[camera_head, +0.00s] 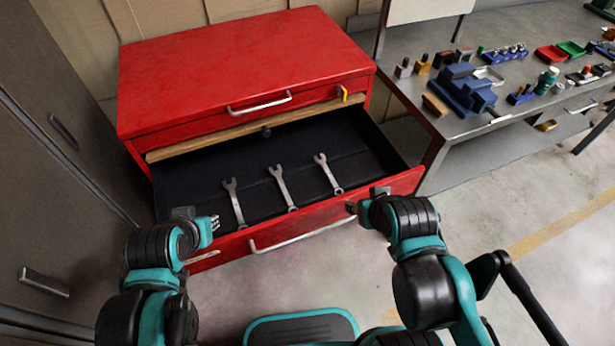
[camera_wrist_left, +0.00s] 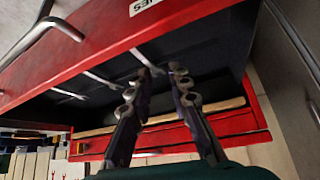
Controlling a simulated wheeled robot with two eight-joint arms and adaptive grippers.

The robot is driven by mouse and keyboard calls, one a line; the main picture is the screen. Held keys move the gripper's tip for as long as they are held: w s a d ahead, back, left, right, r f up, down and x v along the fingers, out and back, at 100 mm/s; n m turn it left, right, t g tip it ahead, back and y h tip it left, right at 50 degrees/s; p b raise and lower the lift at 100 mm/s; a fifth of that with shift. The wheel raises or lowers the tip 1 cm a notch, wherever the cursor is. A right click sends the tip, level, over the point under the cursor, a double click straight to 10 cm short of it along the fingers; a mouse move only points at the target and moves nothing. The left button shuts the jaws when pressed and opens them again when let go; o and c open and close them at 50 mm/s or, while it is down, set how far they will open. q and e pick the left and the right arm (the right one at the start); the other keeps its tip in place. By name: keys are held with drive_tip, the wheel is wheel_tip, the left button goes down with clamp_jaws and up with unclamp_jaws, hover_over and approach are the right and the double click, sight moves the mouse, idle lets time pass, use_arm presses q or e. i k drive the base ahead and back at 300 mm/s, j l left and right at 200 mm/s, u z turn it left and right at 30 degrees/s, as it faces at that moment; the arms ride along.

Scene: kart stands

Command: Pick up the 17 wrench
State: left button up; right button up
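Three grey wrenches lie in a row in the open drawer (camera_head: 205,190) of a red cabinet: a left wrench (camera_head: 235,202), a middle wrench (camera_head: 282,187) and a right wrench (camera_head: 328,174). Their size markings cannot be read, so I cannot tell which is the 17. My left gripper (camera_head: 214,222) is at the drawer's front left, near the left wrench. In the left wrist view the left gripper (camera_wrist_left: 160,76) has its fingers apart, with the nearest wrench (camera_wrist_left: 150,60) seen close to the fingertips. My right gripper (camera_head: 353,207) is by the drawer's front right; its fingers are too small to judge.
The red cabinet (camera_head: 240,65) stands behind, and the drawer's front panel with its handle (camera_head: 300,235) lies between the arms. A grey workbench (camera_head: 500,125) with blue parts and small bottles is at right. Dark lockers (camera_head: 60,150) stand close at left.

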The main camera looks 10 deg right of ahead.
sight(278, 174)
drive_tip(key=i+l, duration=0.1)
drive_tip(key=l, duration=0.35)
drive_tip(key=i+l, duration=0.15)
drive_tip(key=l, duration=0.25)
drive_tip(key=i+l, duration=0.1)
drive_tip(key=l, duration=0.35)
drive_tip(key=u, duration=0.05)
